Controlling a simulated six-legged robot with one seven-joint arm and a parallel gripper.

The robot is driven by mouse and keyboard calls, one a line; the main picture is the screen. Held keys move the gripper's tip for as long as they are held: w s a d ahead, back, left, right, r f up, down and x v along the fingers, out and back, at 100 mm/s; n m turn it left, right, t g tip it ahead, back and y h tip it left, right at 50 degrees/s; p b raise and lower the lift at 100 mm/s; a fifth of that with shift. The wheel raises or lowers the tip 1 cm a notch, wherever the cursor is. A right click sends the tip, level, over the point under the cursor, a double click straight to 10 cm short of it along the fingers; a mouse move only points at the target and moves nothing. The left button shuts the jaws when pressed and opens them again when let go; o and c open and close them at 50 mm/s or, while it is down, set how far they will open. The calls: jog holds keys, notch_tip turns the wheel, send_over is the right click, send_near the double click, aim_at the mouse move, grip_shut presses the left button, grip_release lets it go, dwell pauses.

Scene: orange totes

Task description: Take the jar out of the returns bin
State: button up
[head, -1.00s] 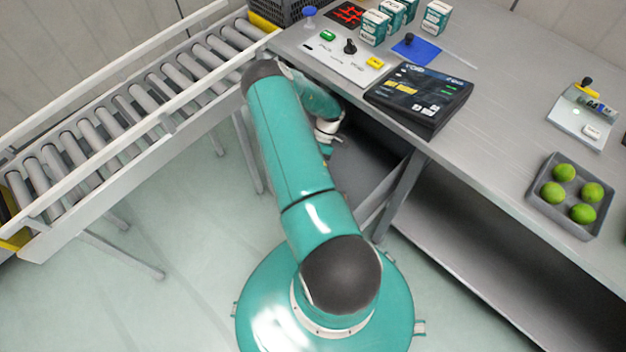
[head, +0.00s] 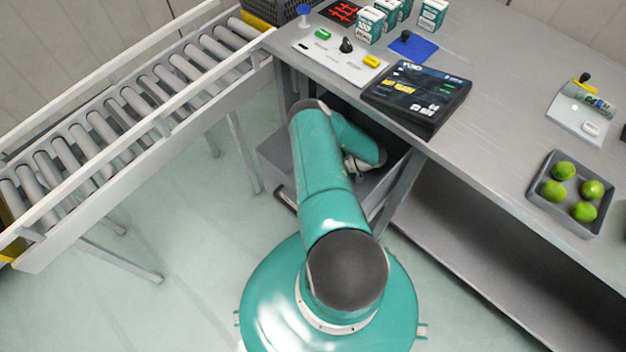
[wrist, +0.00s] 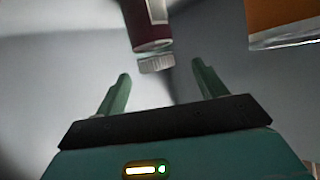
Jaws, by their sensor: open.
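A dark red jar with a pale label and a ribbed light cap (wrist: 156,63) shows at the top of the wrist view, its far end cut off by the frame. My gripper (wrist: 160,82) is open and empty, its two green fingers apart. The jar's cap lies just beyond and between the fingertips in the picture; I cannot tell the distance. In the head view, a grey open drawer-like bin (head: 272,158) is under the bench, and my arm reaches into it. The arm hides most of its inside, and the jar does not show there.
An orange-brown box (wrist: 284,20) is right of the jar in the wrist view. A roller conveyor (head: 130,115) stands to the left.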

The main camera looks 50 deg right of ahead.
jog(key=shift+t, duration=0.4)
jog(key=x, duration=0.7)
jog(key=shift+d+f, duration=0.2)
jog(key=shift+f, duration=0.15)
jog(key=c, duration=1.3)
